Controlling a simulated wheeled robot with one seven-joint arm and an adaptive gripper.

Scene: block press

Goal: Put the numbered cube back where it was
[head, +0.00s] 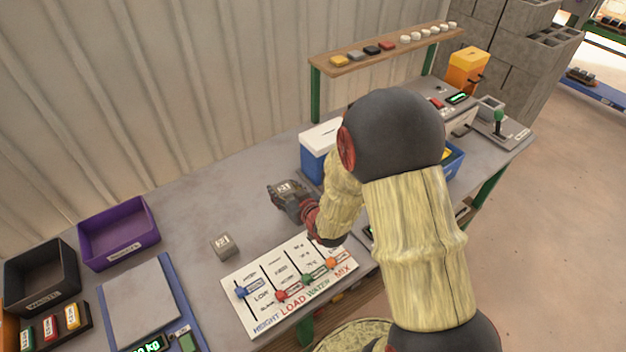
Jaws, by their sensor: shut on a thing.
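My gripper (287,196) is at the middle of the bench, above or on its grey top, behind the slider board. It is shut on a grey numbered cube (283,186); a dark label with pale digits shows on top, and the fingers hide much of its sides. I cannot tell if the cube touches the bench. A second grey numbered cube (224,246) stands free on the bench to the left and nearer, just behind the slider board. Its digits are too small to read surely.
The slider board (289,286) lies in front. A scale (138,302), purple bin (119,232) and black bin (40,276) stand at left. A blue-and-white box (314,151) is right of the gripper, partly hidden by my arm. A shelf (385,45) stands behind. Bare bench lies left of the gripper.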

